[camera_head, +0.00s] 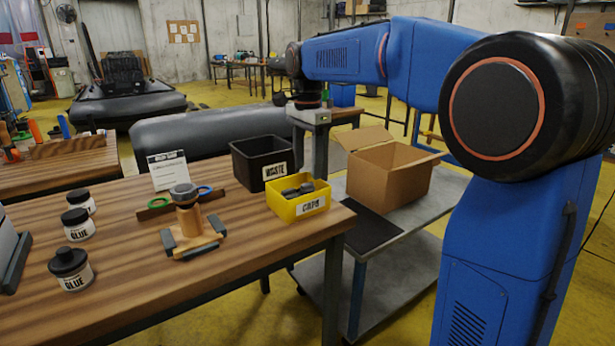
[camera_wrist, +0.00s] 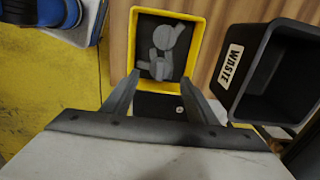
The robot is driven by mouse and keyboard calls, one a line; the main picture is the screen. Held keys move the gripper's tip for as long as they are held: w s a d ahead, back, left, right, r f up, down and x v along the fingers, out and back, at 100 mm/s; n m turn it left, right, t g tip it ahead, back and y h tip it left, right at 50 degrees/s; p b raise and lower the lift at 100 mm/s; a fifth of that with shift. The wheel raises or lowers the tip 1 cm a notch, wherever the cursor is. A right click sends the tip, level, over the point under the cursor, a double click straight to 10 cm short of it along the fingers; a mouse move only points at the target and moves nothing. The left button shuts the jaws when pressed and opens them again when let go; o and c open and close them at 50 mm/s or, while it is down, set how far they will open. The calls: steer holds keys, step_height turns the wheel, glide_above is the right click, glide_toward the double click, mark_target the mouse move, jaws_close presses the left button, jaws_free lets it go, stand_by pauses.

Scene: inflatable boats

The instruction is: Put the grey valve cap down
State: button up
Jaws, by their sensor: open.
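The yellow CAPS bin (camera_head: 299,208) stands near the right end of the wooden table. Several grey valve caps (camera_head: 297,190) lie jumbled inside it; I cannot tell one from another. In the wrist view, the bin (camera_wrist: 134,42) is straight ahead, with the grey caps (camera_wrist: 163,52) on its dark floor. My gripper (camera_wrist: 160,77) is open above the bin's near edge, with nothing seen between its fingers. In the head view, my gripper (camera_head: 311,160) points down just behind the bin.
A black WASTE bin (camera_head: 262,160) stands close beside the CAPS bin. A wooden stand (camera_head: 191,225) with a grey round top and several glue jars (camera_head: 72,270) are further left. An open cardboard box (camera_head: 388,178) sits on a grey cart at the right.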

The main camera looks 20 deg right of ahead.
mark_target(307, 184)
step_height(307, 184, up, 8)
steer(key=shift+f, duration=0.25)
steer(key=s+d+f+n+t, duration=0.1)
steer(key=s+f+n, duration=0.3)
steer(key=s+f, duration=0.4)
steer(key=s+d+f+n+t, duration=0.2)
steer(key=s+f+n, duration=0.3)
steer(key=s, duration=0.9)
steer(key=s+d+f+n+t, duration=0.1)
steer(key=s+d+f+n, duration=0.3)
steer(key=s+f, duration=0.7)
steer(key=shift+s+n+t, duration=0.2)
steer(key=shift+n+t, duration=0.2)
steer(key=shift+n, duration=0.3)
